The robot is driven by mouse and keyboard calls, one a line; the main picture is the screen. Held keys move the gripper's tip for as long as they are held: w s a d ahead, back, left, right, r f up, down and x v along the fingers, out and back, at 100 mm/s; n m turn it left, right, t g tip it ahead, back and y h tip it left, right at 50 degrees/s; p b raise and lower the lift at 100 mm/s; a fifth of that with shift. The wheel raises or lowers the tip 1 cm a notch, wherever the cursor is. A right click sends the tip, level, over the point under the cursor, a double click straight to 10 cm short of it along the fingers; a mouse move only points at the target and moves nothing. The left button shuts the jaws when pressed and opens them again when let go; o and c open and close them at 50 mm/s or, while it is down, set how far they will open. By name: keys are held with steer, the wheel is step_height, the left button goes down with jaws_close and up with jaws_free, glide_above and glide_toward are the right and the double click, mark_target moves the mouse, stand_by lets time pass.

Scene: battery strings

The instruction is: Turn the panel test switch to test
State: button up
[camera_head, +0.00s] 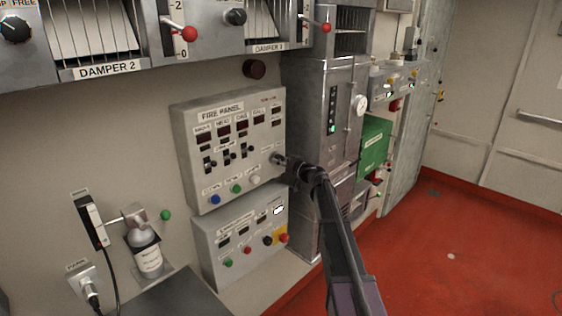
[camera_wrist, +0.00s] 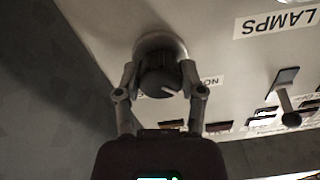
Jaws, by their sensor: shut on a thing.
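The grey fire panel (camera_head: 180,130) is on the wall in the middle of the head view, with displays, toggles and coloured buttons. My gripper (camera_head: 280,160) reaches its lower right side, where a small round knob sits and is mostly covered by the gripper. In the wrist view, my gripper (camera_wrist: 160,78) is shut on this dark knob (camera_wrist: 158,84), one finger on each side. The knob has a white pointer line that slants toward the lower right of the picture, near a partly hidden, upside-down label (camera_wrist: 210,82) starting "NO". No "test" mark is readable.
In the wrist view, a toggle lever (camera_wrist: 284,95) sticks out at the right, beside an upside-down LAMPS label (camera_wrist: 275,22). In the head view, a second panel (camera_head: 207,235) is below, a metal cabinet (camera_head: 315,120) is close right, and open red floor (camera_head: 440,250) lies beyond.

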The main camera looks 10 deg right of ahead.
steer(key=shift+m, duration=0.4)
steer(key=m, duration=0.8)
steer(key=shift+w, duration=0.1)
steer(key=m, duration=0.4)
steer(key=shift+m, duration=0.3)
steer(key=m, duration=0.4)
steer(key=shift+m, duration=0.4)
